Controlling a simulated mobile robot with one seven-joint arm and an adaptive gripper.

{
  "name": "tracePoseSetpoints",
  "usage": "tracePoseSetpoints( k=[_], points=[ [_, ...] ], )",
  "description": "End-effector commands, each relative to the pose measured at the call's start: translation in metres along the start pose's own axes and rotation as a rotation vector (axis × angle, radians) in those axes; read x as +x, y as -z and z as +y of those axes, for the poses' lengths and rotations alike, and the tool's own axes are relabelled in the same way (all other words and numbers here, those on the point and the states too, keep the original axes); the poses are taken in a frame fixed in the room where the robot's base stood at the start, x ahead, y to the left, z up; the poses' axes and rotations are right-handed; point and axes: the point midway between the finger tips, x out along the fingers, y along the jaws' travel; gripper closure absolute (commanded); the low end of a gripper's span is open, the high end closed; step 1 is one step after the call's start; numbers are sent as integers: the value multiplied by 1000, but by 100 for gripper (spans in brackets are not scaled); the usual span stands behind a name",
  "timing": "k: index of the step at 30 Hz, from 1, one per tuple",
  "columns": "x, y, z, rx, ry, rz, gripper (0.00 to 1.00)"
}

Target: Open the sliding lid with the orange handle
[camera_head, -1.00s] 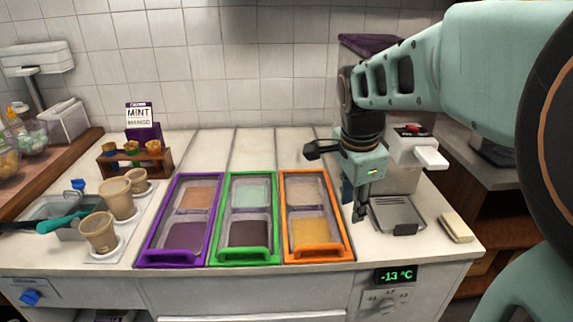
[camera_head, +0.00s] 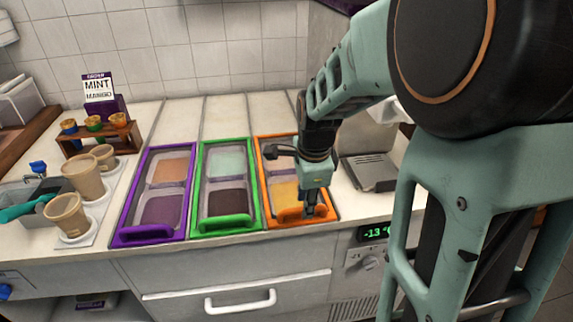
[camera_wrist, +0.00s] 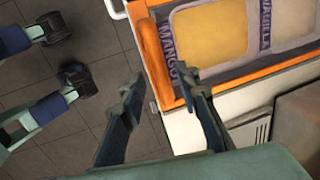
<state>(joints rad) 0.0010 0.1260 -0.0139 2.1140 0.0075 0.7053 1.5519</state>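The orange-framed lid (camera_head: 260,180) is the rightmost of three framed lids set in the counter. Its clear panel shows pale and yellow contents, and the wrist view shows the words MANGO and VANILLA. Its orange handle (camera_head: 289,215) runs along the front edge; it also shows in the wrist view (camera_wrist: 153,55). My gripper (camera_head: 308,211) points down at the right part of this handle.
A green-framed lid (camera_head: 197,180) and a purple-framed lid (camera_head: 129,195) lie to the left. Paper cups (camera_head: 68,215) stand at the far left. A metal tray (camera_head: 372,178) is close on the right. A white drawer handle (camera_head: 240,302) sticks out below the counter.

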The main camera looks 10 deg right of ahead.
Motion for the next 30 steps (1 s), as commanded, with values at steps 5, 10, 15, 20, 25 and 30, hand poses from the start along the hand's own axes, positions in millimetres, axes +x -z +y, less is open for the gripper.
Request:
tracePoseSetpoints(
  k=[5,10,15,20,25,30],
  points=[
    [9,0,0,0,0,0,70],
    [10,0,0,-1,0,0,70],
    [9,0,0,-1,0,0,82],
    [9,0,0,-1,0,0,99],
    [9,0,0,-1,0,0,100],
    [9,0,0,-1,0,0,100]
  ],
)
